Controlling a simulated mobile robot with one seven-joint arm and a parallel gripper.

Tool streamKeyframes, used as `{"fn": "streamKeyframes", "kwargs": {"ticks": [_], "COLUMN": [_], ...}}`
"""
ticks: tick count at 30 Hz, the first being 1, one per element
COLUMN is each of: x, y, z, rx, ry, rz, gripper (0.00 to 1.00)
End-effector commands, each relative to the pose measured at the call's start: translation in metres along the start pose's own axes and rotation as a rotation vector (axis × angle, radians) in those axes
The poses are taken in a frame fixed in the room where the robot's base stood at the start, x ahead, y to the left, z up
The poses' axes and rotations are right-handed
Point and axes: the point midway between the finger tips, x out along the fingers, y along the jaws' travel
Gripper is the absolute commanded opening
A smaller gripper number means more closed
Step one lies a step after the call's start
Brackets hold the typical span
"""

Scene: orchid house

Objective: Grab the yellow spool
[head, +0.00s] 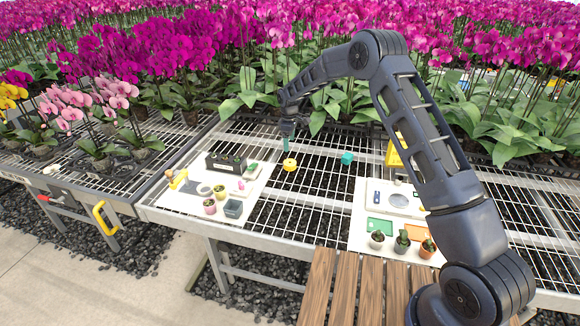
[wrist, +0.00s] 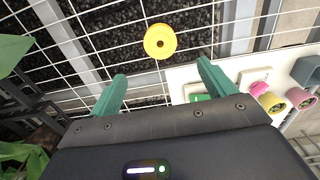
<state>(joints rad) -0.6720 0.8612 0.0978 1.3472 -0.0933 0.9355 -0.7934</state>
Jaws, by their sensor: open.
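The yellow spool (head: 290,164) sits on the wire mesh of the bench, just right of the left white board. In the wrist view the spool (wrist: 160,41) shows as a round yellow disc with a dark centre hole, ahead of the fingertips and roughly between their lines. My gripper (head: 286,145) is over the bench beside the spool in the head view. In the wrist view its two green fingers (wrist: 160,78) are spread wide apart with nothing between them. The gap in height between fingers and spool is hard to judge.
A teal block (head: 347,158) lies on the mesh right of the spool. The left board (head: 185,203) holds a black crate (head: 226,162), small pots and tools. The right board (head: 360,238) holds potted plants and a scale. Orchids crowd the back. Mesh around the spool is mostly clear.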

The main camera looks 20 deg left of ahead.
Motion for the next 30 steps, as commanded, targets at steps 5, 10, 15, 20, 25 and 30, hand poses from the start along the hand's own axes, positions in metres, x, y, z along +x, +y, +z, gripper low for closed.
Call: {"fn": "streamKeyframes", "kwargs": {"ticks": [5, 10, 15, 20, 25, 30], "x": [0.012, 0.032, 0.055, 0.064, 0.08, 0.104], "y": [-0.001, -0.001, -0.001, -0.001, -0.002, -0.002], "z": [-0.004, -0.004, -0.003, -0.003, -0.001, 0.0], "rx": [-0.01, -0.008, -0.007, -0.007, -0.009, -0.008], "ry": [-0.002, -0.002, -0.001, -0.001, -0.002, -0.002], "rz": [-0.003, -0.004, -0.003, -0.003, -0.003, -0.003], "gripper": [0.83, 0.83, 0.83, 0.83, 0.83, 0.83]}}
